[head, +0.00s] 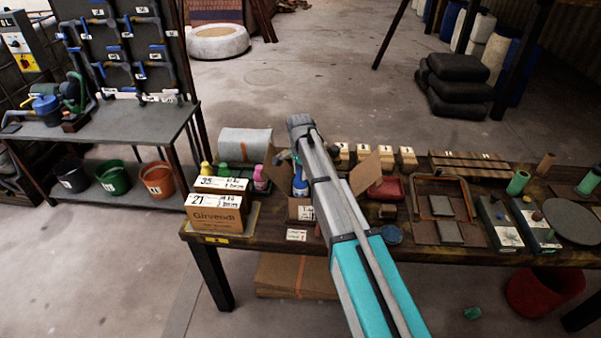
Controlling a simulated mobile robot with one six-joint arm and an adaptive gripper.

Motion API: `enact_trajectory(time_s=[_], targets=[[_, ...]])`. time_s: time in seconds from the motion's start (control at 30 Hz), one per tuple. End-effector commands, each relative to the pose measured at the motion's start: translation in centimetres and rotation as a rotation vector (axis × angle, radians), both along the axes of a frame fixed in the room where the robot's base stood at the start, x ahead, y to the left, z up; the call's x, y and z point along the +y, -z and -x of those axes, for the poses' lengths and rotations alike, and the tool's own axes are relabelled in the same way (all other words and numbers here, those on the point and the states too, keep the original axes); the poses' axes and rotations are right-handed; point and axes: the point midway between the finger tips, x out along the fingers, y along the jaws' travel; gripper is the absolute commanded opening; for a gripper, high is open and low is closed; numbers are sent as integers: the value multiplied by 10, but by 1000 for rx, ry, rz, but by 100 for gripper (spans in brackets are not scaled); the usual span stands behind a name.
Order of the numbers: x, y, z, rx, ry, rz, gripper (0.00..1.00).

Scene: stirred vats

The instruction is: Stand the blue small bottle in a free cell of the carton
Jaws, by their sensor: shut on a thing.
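The blue small bottle (300,183) shows just left of my arm, at the carton's opening. It looks upright, and its lower part is hidden by the carton's front wall. Whether it stands in a cell or hangs above one I cannot tell. The carton (300,208) is brown with its flaps spread open, one at the left and one at the right (365,172). My arm crosses in front of the carton and hides much of its inside, so its cells cannot be made out.
Yellow, green and pink bottles (261,179) stand left of the carton, behind stacked labelled boxes (215,205). A grey roll (245,143) lies behind them. A red tray (386,188) and a blue disc (392,234) are right of the carton. The workbench (265,232) is crowded.

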Motion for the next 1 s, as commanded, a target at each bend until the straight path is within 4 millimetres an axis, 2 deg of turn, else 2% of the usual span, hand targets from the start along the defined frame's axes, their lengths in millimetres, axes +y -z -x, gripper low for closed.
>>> enact_trajectory(time_s=[0.5, 1.0], targets=[[0, 15, 0, 0, 0, 0, 0], [0, 16, 0, 0, 0, 0, 0]])
